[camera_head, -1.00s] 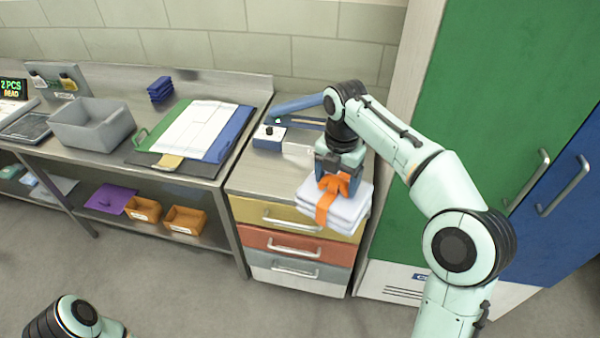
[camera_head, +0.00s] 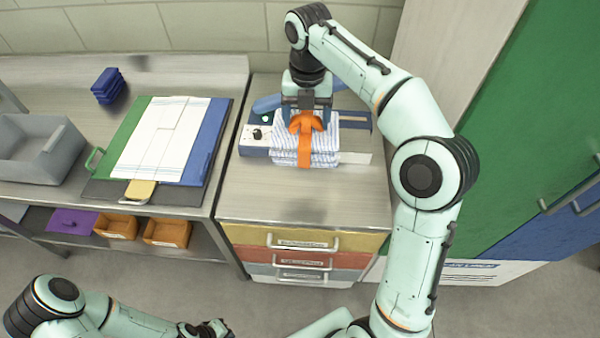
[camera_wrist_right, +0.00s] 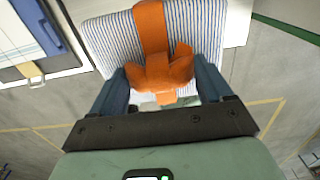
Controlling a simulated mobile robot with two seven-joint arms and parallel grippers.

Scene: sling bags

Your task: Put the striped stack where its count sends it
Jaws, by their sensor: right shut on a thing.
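The striped stack (camera_head: 290,150) is folded white cloth with thin blue stripes, bound by an orange band with a bow (camera_head: 305,124). My right gripper (camera_head: 306,112) is above it, shut on the orange bow. The right wrist view shows the bow (camera_wrist_right: 160,72) between the two fingers and the striped cloth (camera_wrist_right: 105,45) beyond. The stack is at the flat blue and white device (camera_head: 255,140) on the cabinet top; I cannot tell whether it rests there or hangs just above. My left gripper (camera_head: 208,330) is low at the bottom edge, its jaws unclear.
The cabinet top (camera_head: 280,195) is bare in front of the device. Below are shut yellow (camera_head: 345,242), red and grey drawers. Left are a green, white and blue folder board (camera_head: 160,140), a grey bin (camera_head: 40,150) and blue trays (camera_head: 108,86). Tall green and blue doors stand right.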

